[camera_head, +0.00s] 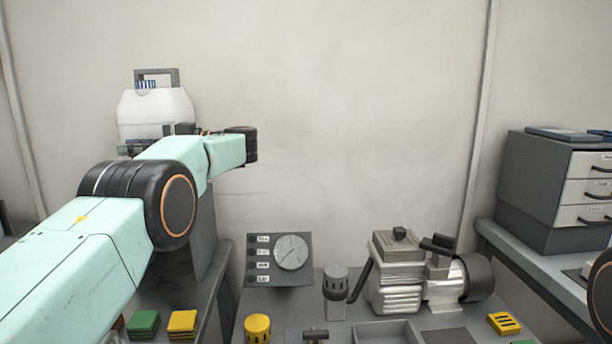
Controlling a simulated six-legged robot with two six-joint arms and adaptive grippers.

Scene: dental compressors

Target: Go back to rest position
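My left arm comes in from the left, pale green with black joints, and reaches up toward the back wall. Only small dark parts of my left gripper (184,129) show behind the forearm, in front of a white container. Its fingers are mostly hidden, so I cannot tell whether they are open or shut. A dark, orange-ringed part of my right arm shows at the right edge. My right gripper is out of view.
The white container (155,108) stands at the back left. The workbench (232,318) bears a gauge panel (279,260), a compressor (397,285), a yellow knob (257,327) and a dark cylinder (336,284). A drawer cabinet (545,188) stands right. Green (143,323) and yellow (182,322) blocks lie left.

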